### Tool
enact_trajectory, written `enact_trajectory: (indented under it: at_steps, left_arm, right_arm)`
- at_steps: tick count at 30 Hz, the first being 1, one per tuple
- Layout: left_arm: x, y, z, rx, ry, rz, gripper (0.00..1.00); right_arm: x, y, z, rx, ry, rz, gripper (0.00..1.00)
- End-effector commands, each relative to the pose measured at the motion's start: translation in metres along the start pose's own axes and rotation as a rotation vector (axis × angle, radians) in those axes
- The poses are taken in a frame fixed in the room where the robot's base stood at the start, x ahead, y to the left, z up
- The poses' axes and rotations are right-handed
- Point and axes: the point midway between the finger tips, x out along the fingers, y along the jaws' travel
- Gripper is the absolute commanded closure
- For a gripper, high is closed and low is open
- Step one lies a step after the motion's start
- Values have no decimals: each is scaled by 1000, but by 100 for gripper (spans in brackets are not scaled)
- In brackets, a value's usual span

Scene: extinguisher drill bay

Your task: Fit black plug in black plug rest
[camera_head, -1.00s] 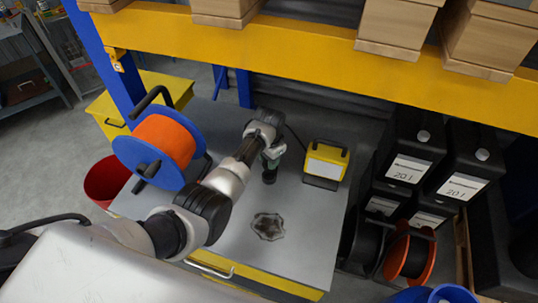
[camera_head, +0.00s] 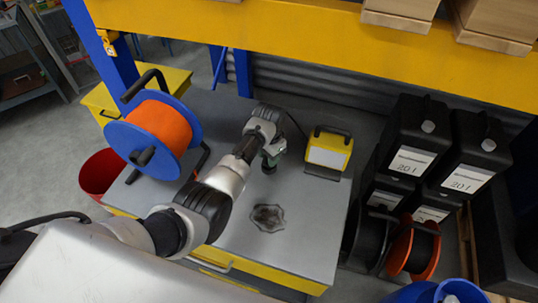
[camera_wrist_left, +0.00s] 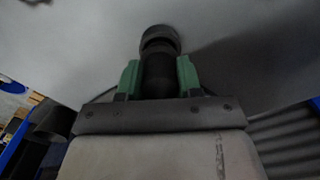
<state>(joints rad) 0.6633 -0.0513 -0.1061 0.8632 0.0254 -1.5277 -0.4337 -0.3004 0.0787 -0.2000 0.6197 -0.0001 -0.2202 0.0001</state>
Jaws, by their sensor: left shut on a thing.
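My left gripper (camera_head: 271,154) has green fingers and reaches over the grey bench top from the left. In the left wrist view, its fingers (camera_wrist_left: 158,78) are shut on a black cylindrical plug (camera_wrist_left: 158,72). A wider dark round end (camera_wrist_left: 160,38) shows beyond the fingertips; I cannot tell if it is part of the plug or the rest. In the head view, the dark end of the plug (camera_head: 268,168) shows just below the fingers, at or close above the bench. I cannot make out the black plug rest for certain. My right gripper is not in view.
A yellow work lamp (camera_head: 328,150) stands right of the gripper. A blue reel with orange cable (camera_head: 160,130) stands left on the bench (camera_head: 310,230). A grey irregular patch or dish (camera_head: 268,217) is nearer. Black canisters (camera_head: 410,150) stand to the right; a yellow beam (camera_head: 330,50) crosses above.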

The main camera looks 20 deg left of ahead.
Motion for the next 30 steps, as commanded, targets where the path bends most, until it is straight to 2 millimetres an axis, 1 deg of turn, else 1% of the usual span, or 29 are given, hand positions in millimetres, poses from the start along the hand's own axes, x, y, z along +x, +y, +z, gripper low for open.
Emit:
enact_trajectory:
  at_steps: [11, 22, 30]
  left_arm:
    - [-1, 0, 0, 0, 0, 0, 100]
    - [-1, 0, 1, 0, 0, -1, 100]
    - [0, 0, 1, 0, 0, -1, 100]
  right_arm:
    - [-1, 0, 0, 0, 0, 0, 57]
    - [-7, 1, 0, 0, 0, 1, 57]
    - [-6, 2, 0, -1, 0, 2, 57]
